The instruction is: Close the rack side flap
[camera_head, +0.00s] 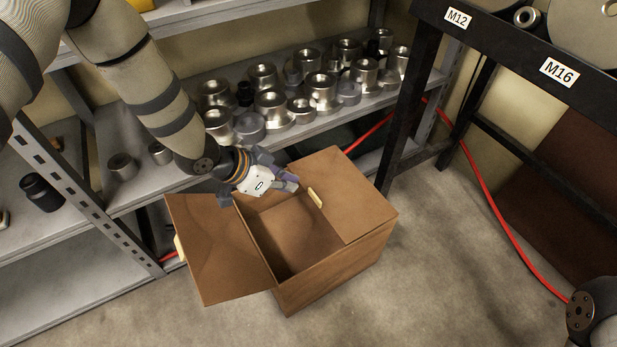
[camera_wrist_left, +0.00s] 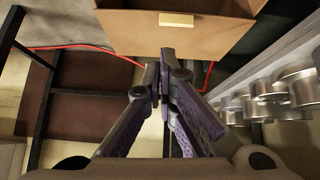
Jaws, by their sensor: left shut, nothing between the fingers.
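A brown open-topped box (camera_head: 335,262) stands on the floor in front of the rack. Its left flap (camera_head: 222,250), beside the rack post, is swung outward and tilts down, with a pale handle on its outer edge. Its right flap (camera_head: 350,195) lies flat over the right part of the box, with a pale handle (camera_head: 315,197) at its inner edge. My left gripper (camera_head: 290,184) is shut and empty above the box's back left part, near the opening. In the left wrist view the shut fingers (camera_wrist_left: 166,58) are in front of a brown panel with a pale handle (camera_wrist_left: 176,19).
A metal rack shelf (camera_head: 130,195) behind holds several metal bushings (camera_head: 272,108). A black frame (camera_head: 405,120) with M12 and M16 labels stands at the right. A red cable (camera_head: 490,200) runs along the floor. Part of my right arm shows at lower right. Front floor is clear.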

